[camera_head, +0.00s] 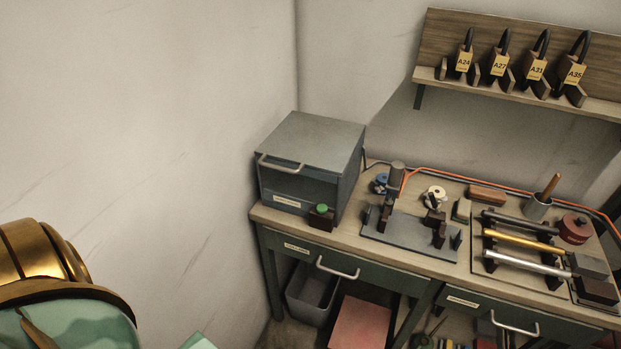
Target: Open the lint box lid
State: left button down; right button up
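A grey metal box (325,200), which looks like the lint box, stands at the left end of the workbench. Its flat lid (313,139) lies down over the top, with a pale bar handle (280,164) along the front edge. The front below the lid is dark, and a small label on it is too small to read. A small dark block with a green button (321,209) sits at the front right corner of the box. Neither of my grippers is in view. Only brass and teal parts of mine show at the lower left.
The workbench (385,262) has drawers with bar handles. A wall shelf (520,98) holds tagged padlocks. A grey bin (312,295) stands below. Left of the bench is bare wall.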

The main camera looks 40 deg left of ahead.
aim_at(317, 142)
jog(key=u, duration=1.3)
